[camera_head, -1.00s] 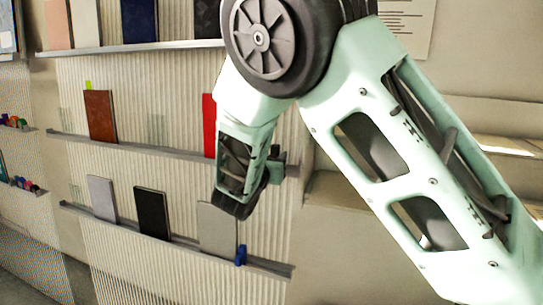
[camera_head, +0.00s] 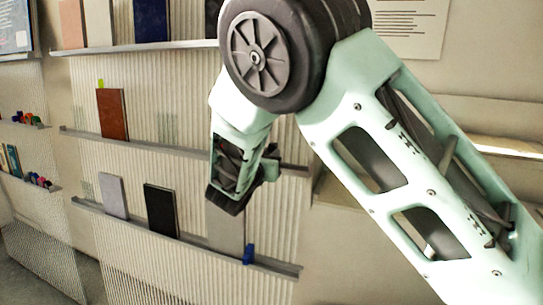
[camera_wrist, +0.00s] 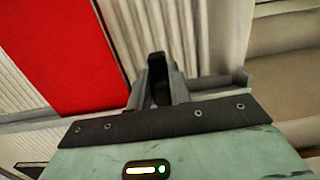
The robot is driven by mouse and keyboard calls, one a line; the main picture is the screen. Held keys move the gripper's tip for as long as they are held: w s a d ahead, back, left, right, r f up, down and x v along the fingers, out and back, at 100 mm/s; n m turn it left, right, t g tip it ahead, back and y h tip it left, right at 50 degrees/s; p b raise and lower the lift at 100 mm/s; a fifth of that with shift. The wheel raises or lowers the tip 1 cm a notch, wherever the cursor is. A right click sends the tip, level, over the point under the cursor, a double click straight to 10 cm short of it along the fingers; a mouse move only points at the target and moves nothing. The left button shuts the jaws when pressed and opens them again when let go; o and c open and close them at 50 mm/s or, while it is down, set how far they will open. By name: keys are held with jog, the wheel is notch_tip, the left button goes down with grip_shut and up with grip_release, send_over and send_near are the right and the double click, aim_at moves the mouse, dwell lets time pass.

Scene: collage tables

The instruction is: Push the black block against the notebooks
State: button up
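My gripper (camera_wrist: 160,80) shows in the wrist view with its fingers close together, pointing at the middle shelf. A red notebook (camera_wrist: 65,55) stands to their left, with a strip of ribbed panel between. A small dark shape is at the fingertips. I cannot tell whether it is the black block or part of a finger. In the head view, my gripper (camera_head: 271,165) is at the right part of the middle shelf, largely behind my wrist. A brown notebook (camera_head: 112,114) stands further left on that shelf. The red notebook is hidden there by my arm.
The lower shelf (camera_head: 270,262) holds a light grey notebook (camera_head: 113,196), a black notebook (camera_head: 161,210), a grey notebook (camera_head: 225,232) and a small blue block (camera_head: 248,254). More notebooks stand on the top shelf (camera_head: 140,47). The middle shelf's right end (camera_wrist: 230,82) is bare.

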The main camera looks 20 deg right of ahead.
jog(key=o, duration=0.4)
jog(key=shift+s+a, duration=0.1)
jog(key=b+v, duration=0.5)
jog(key=v, duration=1.2)
jog(key=shift+s+a+r, duration=0.1)
